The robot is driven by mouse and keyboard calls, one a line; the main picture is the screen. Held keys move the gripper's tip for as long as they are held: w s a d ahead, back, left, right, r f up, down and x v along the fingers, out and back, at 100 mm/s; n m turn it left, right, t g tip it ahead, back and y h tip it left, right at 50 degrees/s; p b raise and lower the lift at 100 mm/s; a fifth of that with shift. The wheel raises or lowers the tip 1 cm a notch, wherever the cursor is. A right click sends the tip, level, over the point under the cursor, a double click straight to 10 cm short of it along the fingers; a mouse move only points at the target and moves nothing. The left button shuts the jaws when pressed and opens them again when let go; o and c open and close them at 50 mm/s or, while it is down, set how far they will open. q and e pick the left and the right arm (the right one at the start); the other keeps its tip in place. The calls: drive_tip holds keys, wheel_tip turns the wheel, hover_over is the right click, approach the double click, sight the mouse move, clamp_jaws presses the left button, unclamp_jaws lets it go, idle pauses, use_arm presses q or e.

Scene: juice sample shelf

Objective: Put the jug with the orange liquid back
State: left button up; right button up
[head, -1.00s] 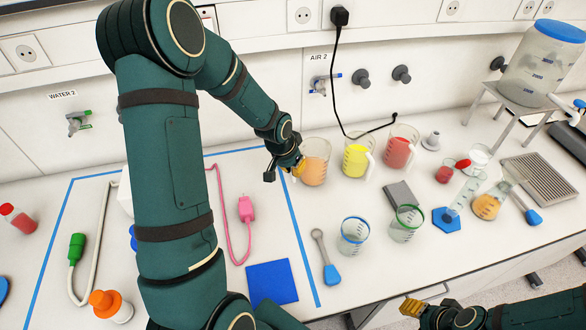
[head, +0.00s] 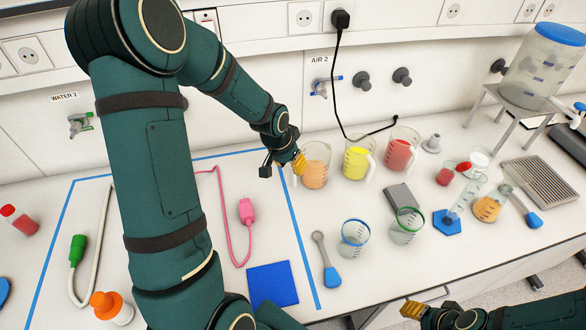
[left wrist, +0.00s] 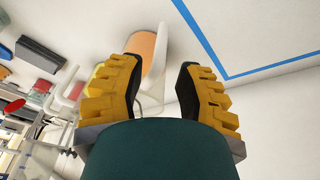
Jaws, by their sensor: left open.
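The jug with the orange liquid (head: 315,172) stands upright on the bench at the left end of a row, beside the yellow-liquid jug (head: 357,160) and the red-liquid jug (head: 401,152). My left gripper (head: 284,165) is at the orange jug's left side, open. In the left wrist view the orange jug (left wrist: 141,43) is beyond the open fingers (left wrist: 160,88). Its pale handle (left wrist: 157,62) points into the gap between them; I cannot tell whether they touch it. My right gripper (head: 412,308) is at the bottom right, partly seen, away from the jugs; its opening is unclear.
Blue tape (head: 303,250) marks an area left of the jugs, with a pink cable (head: 246,210) and a blue square (head: 272,283). Two beakers (head: 355,235) and a grey block (head: 398,196) stand in front of the jugs. A black cord (head: 339,80) hangs behind.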

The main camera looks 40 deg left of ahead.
use_arm(q)
drive_tip(key=v, duration=0.8)
drive_tip(key=shift+p, duration=0.3)
drive_tip(key=shift+d+f, duration=0.1)
